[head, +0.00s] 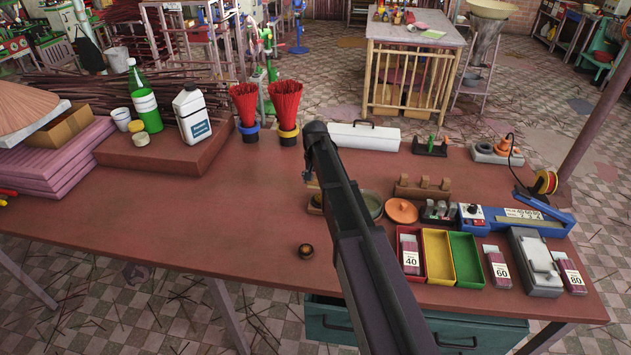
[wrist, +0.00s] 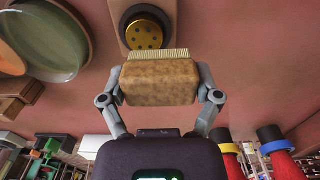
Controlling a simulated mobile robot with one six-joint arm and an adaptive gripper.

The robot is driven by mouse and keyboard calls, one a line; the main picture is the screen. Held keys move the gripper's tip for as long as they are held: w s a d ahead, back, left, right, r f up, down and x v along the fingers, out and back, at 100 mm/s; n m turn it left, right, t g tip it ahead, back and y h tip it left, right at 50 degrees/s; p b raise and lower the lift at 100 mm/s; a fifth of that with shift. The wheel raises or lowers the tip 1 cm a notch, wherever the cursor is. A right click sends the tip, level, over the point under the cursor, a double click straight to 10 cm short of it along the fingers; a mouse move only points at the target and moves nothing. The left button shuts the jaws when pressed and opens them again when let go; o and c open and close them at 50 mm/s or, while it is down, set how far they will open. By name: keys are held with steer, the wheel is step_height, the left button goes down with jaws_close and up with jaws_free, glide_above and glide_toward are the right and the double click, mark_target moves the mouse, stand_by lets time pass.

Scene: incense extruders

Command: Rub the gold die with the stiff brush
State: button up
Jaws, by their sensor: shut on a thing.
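My gripper (wrist: 160,88) is shut on the stiff brush (wrist: 158,82), a brown wooden block with short pale bristles, gripped at both ends. The bristles point towards the gold die (wrist: 147,34), a round gold disc with several small dark holes in a black ring. The die sits on a tan block (wrist: 127,40). The bristles overlap the near edge of the block in the wrist view; I cannot tell if they touch the die.
A green dish (head: 373,205) and an orange lid (head: 401,211) stand right of the tan block. A small dark round piece (head: 305,251) lies towards the table's front edge. Red stick bundles (head: 285,103) stand behind.

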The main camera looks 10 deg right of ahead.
steer(key=shift+r+p, duration=0.35)
steer(key=shift+r, duration=0.25)
steer(key=shift+r+p, duration=1.5)
